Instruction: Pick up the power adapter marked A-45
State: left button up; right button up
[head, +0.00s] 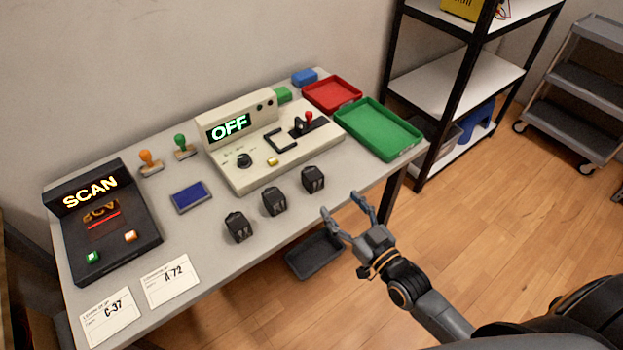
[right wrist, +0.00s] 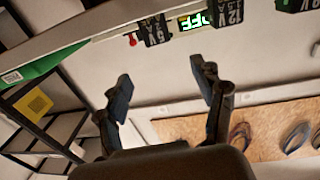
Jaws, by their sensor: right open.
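Three black power adapters stand in a slanted row near the table's front edge: a left one (head: 238,227), a middle one (head: 274,201) and a right one (head: 313,179). I cannot read an A-45 mark on any of them. In the right wrist view, one adapter (right wrist: 153,31) has white print that looks like 5V, and another (right wrist: 228,11) looks like 12V. A third (right wrist: 291,4) is cut by the top edge. My right gripper (head: 341,205) is open and empty, off the table's front edge, nearest the right adapter. My left gripper is out of view.
Cards reading C-37 (head: 110,316) and A-72 (head: 170,281) lie at the front left by the scanner (head: 130,222). A console showing OFF (head: 235,166) stands behind the adapters. Green (head: 372,147) and red (head: 332,106) trays lie right. A dark bin (head: 314,261) is below.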

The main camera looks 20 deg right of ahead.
aim_at(318, 180)
jog(key=x, duration=0.5)
jog(key=shift+w+d+f, duration=0.15)
jog(key=shift+w, duration=0.5)
jog(key=shift+w+a, duration=0.35)
jog(key=shift+w, duration=0.1)
jog(key=x, duration=0.3)
jog(key=shift+w+a+f+p, duration=0.15)
jog(key=shift+w+f+p, duration=0.05)
jog(key=shift+w+p, duration=0.15)
jog(key=shift+w+a, duration=0.15)
jog(key=shift+w, duration=0.25)
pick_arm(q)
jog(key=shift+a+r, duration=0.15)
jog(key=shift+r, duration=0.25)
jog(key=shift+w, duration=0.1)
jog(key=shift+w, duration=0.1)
pick_arm(e)
jog(key=c, duration=1.4)
